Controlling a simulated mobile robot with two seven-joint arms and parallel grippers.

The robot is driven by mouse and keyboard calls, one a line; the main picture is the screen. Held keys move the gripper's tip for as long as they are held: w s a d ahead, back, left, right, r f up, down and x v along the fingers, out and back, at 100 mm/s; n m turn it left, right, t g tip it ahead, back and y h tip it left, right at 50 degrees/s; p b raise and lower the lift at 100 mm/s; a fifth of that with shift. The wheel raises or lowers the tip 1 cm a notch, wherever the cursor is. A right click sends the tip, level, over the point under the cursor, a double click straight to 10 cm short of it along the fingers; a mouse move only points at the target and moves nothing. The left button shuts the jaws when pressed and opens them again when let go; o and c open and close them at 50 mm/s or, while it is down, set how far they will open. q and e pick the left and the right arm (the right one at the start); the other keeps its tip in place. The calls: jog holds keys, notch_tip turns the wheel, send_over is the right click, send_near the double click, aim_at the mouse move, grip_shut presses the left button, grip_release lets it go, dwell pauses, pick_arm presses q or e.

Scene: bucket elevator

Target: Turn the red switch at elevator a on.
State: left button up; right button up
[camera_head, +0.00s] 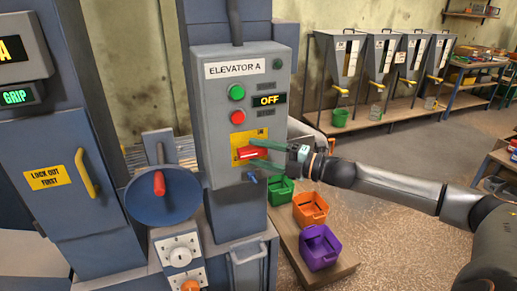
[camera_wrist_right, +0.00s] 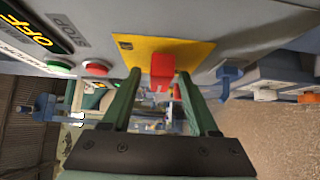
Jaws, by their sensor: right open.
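The red switch (camera_head: 247,153) sits on a yellow plate (camera_head: 262,133) low on the grey ELEVATOR A control box (camera_head: 215,125). The box's display (camera_head: 268,99) reads OFF. My right gripper (camera_head: 252,154) reaches in from the right, its green fingers open around the switch, one above and one below. In the right wrist view the red switch (camera_wrist_right: 162,70) stands between the two fingertips (camera_wrist_right: 159,76), in front of the yellow plate (camera_wrist_right: 195,52). Gaps show on both sides, and I see no grip on it. My left gripper is out of view.
Green (camera_head: 236,92) and red (camera_head: 237,117) buttons sit above the switch. A blue lock-like piece (camera_head: 250,177) hangs below it. Green, orange (camera_head: 309,208) and purple (camera_head: 319,246) bins stand below my right arm.

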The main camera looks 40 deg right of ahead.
jog(key=shift+w+a, duration=0.15)
jog(key=shift+c, duration=0.2)
grip_shut()
dwell(0.3)
jog(key=shift+f, duration=0.1)
